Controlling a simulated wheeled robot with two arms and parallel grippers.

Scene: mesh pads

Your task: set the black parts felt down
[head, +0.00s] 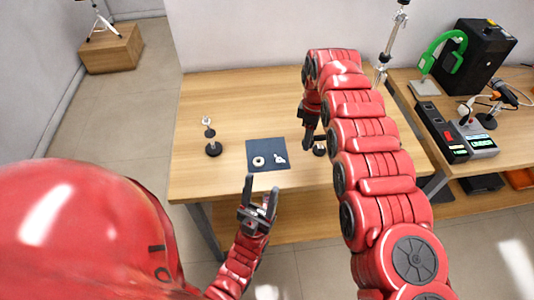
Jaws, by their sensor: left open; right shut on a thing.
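A dark, blue-black felt square (268,165) lies flat on the wooden table, with a pale ring (258,161) and a small pale part (279,159) on it. My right gripper (308,142) points down just right of the felt, apart from it in the picture. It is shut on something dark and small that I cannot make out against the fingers. My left gripper (260,196) is open and empty, in front of the table's near edge, below the felt in the picture.
A small stand with a black round base (213,149) is left of the felt. Another black round base (319,150) is partly hidden by my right gripper. The wooden table (205,100) is clear at the back left. A side bench at right holds black devices (482,55).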

